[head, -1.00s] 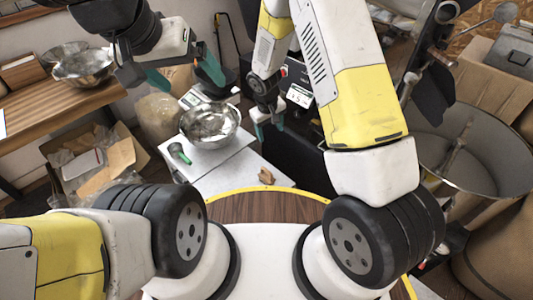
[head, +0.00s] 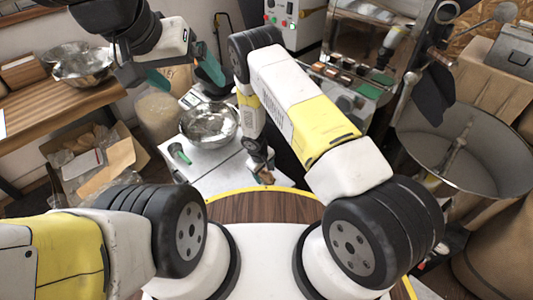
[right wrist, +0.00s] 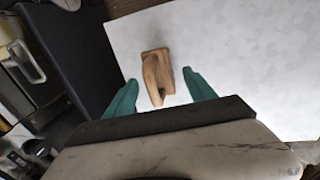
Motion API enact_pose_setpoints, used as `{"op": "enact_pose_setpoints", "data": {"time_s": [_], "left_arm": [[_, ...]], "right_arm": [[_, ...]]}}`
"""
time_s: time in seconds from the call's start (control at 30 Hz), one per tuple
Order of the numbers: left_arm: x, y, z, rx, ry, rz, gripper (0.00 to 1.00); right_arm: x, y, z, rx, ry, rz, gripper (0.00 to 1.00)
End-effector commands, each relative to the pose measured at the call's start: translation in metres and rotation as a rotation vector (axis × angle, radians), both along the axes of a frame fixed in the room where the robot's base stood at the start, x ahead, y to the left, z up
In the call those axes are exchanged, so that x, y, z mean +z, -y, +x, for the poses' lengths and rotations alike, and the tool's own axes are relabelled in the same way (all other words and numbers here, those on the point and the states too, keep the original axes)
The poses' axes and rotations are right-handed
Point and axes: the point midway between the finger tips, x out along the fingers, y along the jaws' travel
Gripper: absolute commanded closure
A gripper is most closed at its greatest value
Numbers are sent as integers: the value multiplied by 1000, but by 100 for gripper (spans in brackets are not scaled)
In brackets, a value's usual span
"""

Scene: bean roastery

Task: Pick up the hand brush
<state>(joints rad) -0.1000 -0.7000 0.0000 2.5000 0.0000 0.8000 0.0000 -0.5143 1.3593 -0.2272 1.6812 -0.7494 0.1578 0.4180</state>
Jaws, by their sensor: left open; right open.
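The hand brush appears to be the small tan wooden piece with a raised grip (right wrist: 156,73); it lies on a white surface in the right wrist view. In the head view it (head: 267,178) is partly hidden behind my right gripper (head: 259,165). The right gripper's green fingers (right wrist: 160,80) are open, one on each side of the wooden piece, with gaps showing; the height between them is hard to tell. My left gripper (head: 183,77) is open and empty at the upper left, away from the brush.
The white table (head: 222,178) also carries a metal bowl (head: 209,122) and a green-and-black item (head: 180,154). A wooden counter (head: 50,115) with bowls is at the left. A large round metal pan (head: 480,145) is at the right. A cardboard box (head: 95,165) stands lower left.

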Motion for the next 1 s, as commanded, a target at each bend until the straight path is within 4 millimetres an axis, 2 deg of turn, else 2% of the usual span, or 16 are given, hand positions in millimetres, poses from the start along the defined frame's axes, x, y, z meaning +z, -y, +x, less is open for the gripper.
{"op": "enact_pose_setpoints", "data": {"time_s": [0.13,0.4,0.73,1.0], "left_arm": [[0,0,0,0,0,0,8],[0,0,0,0,0,0,8],[0,0,0,0,0,0,8],[0,0,0,0,0,0,8]], "right_arm": [[-16,2,2,1,0,0,36],[-18,2,3,0,1,1,36],[-18,2,3,0,0,0,100],[-17,2,3,0,1,1,100]]}}
